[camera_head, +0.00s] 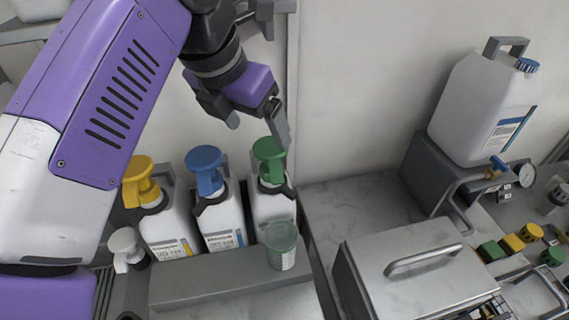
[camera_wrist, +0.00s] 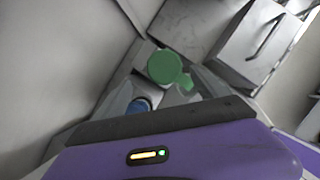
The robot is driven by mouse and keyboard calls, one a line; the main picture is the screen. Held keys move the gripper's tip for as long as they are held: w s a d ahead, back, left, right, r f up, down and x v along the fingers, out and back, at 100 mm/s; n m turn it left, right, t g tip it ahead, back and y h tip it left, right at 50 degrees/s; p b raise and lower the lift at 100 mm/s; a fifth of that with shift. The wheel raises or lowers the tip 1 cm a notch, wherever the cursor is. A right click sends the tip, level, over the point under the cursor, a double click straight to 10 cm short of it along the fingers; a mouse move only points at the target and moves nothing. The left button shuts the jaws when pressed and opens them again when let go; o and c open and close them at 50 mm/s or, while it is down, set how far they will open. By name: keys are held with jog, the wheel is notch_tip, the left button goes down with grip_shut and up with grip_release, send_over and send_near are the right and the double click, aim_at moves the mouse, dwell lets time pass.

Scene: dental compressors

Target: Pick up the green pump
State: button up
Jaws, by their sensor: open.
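The green pump (camera_head: 268,160) stands upright on a white bottle at the right end of a row in a grey rack. Its round green top also shows in the wrist view (camera_wrist: 165,67), near the middle. My gripper (camera_head: 258,124) is open and empty, above and close to the green pump, with one finger just over its top right side. In the head view I cannot tell whether that finger touches the pump.
A blue pump (camera_head: 205,170) and a yellow pump (camera_head: 140,182) stand to the left. A green cup (camera_head: 281,245) is in front. A metal box (camera_head: 405,268) and a white canister (camera_head: 485,108) are to the right. A wall (camera_head: 365,90) rises behind.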

aim_at(269, 147)
jog(key=shift+s+f, duration=0.2)
jog(key=shift+f, duration=0.1)
jog(key=x, duration=0.2)
jog(key=b+x, duration=0.1)
jog(key=x, duration=0.2)
jog(key=b+x, duration=0.1)
jog(key=x, duration=0.1)
jog(key=shift+w+d+f, duration=0.1)
jog(key=shift+d+f, duration=0.05)
jog(key=shift+d, duration=0.25)
grip_shut()
